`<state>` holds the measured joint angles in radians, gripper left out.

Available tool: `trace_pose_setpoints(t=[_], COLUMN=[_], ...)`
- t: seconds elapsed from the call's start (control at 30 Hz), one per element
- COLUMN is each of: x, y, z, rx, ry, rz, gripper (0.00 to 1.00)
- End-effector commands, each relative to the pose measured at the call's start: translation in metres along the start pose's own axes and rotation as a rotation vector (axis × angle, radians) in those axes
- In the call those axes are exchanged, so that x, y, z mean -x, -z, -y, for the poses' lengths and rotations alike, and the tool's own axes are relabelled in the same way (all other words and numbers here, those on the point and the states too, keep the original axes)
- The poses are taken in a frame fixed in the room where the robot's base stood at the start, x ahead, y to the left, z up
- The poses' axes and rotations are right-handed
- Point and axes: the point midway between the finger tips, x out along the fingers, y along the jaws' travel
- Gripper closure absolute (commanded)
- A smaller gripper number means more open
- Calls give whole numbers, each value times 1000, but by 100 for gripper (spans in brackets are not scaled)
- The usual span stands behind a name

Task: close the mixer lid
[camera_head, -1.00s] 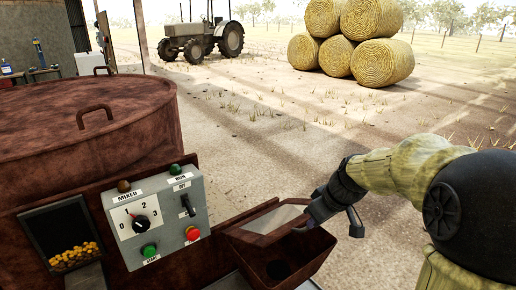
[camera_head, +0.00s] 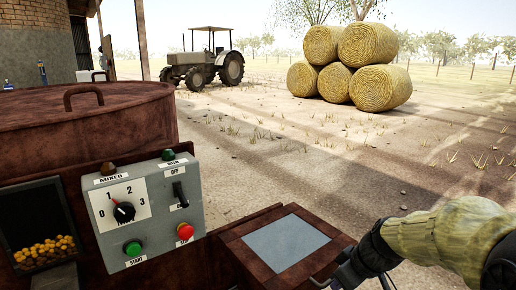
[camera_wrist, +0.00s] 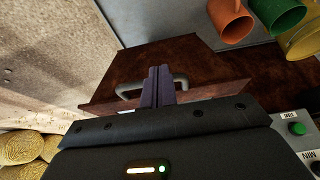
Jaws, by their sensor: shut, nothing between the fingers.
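The mixer's small rusty lid (camera_head: 232,244) with a pale grey pane (camera_head: 285,243) lies about level over the box at the machine's right side. I cannot tell whether its front edge touches the rim. A grey bar handle (camera_wrist: 128,90) is on the lid's front edge. My gripper (camera_wrist: 160,72) is shut and empty, its dark fingers at the handle in the wrist view; contact is unclear. In the head view it is at the lower right, beside the lid's front edge, with its tips partly hidden.
The control box (camera_head: 146,208) with dial, switch and buttons stands left of the lid. The big round drum cover (camera_head: 90,112) is at the left. Open ground lies beyond.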

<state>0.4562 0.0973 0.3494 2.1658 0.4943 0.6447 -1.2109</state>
Motion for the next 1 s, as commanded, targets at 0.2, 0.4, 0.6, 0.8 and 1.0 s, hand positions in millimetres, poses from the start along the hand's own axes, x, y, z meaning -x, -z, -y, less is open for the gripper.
trace_pose_setpoints(t=[0.2,0.4,0.6,0.8,1.0], x=[-10,-10,-10,-2,23], y=[-5,-5,-5,-2,6], z=[0,0,0,0,0], rx=[1,0,0,1,3], ry=[1,0,0,0,0], rz=[0,0,0,0,-1], gripper=[100,100,100,100,100])
